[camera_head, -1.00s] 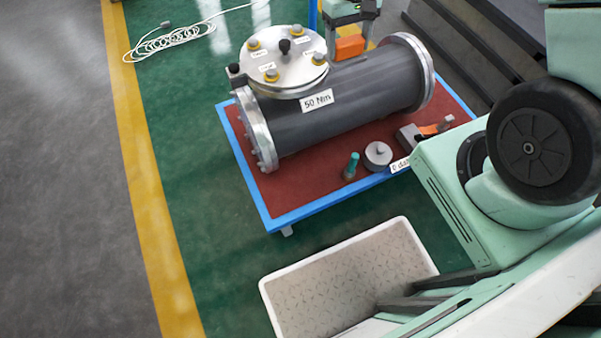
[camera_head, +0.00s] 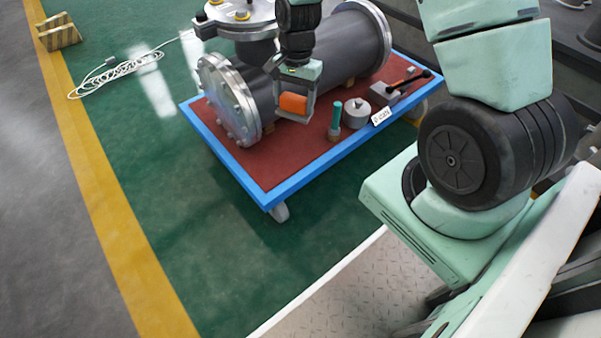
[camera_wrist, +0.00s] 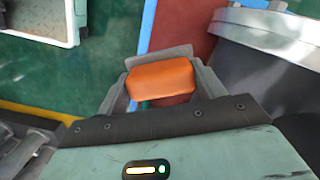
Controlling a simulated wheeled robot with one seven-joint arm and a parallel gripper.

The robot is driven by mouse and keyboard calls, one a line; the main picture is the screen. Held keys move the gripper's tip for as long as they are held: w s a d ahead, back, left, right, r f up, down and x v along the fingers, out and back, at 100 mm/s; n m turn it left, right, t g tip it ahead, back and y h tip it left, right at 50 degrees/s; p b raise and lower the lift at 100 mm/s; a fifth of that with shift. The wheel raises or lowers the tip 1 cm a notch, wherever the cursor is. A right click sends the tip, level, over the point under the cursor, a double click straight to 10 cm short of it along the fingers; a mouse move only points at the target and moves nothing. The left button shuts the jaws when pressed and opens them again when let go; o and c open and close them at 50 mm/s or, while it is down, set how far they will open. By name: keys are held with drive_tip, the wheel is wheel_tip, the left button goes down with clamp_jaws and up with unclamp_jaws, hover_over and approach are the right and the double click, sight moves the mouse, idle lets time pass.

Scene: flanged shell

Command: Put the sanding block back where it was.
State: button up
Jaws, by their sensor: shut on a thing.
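The orange sanding block (camera_head: 293,103) is between the fingers of my gripper (camera_head: 292,112), which is shut on it. They hang in front of the dark grey flanged shell (camera_head: 330,52), over the near side of the cart's red top (camera_head: 243,171). In the wrist view the orange block (camera_wrist: 160,80) sits between the two grey fingers of my gripper (camera_wrist: 158,72), with red top, blue edge and green floor below. Part of the shell is hidden behind my arm and gripper.
Near the cart's blue edge (camera_head: 233,175) stand a teal-handled tool (camera_head: 336,116), a round grey weight (camera_head: 356,113) and a grey block with a lever (camera_head: 385,92). Bare red top lies front left. Coiled white cable (camera_head: 115,75) lies on the floor.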

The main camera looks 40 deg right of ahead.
drive_tip(key=f+m+b, duration=0.1)
drive_tip(key=f+b, duration=0.3)
drive_tip(key=f, duration=0.2)
drive_tip(key=d+f+m+b, duration=0.1)
drive_tip(key=f+m+b, duration=0.1)
drive_tip(key=f+b, duration=0.2)
drive_tip(key=d+f+m+b, duration=0.1)
drive_tip(key=f+b, duration=0.3)
drive_tip(key=f, duration=0.6)
drive_tip(key=shift+m+b, duration=0.35)
drive_tip(key=shift+m, duration=0.35)
drive_tip(key=shift+r, duration=0.1)
drive_tip(key=o, duration=1)
drive_tip(key=shift+d, duration=0.1)
drive_tip(key=shift+o, duration=0.2)
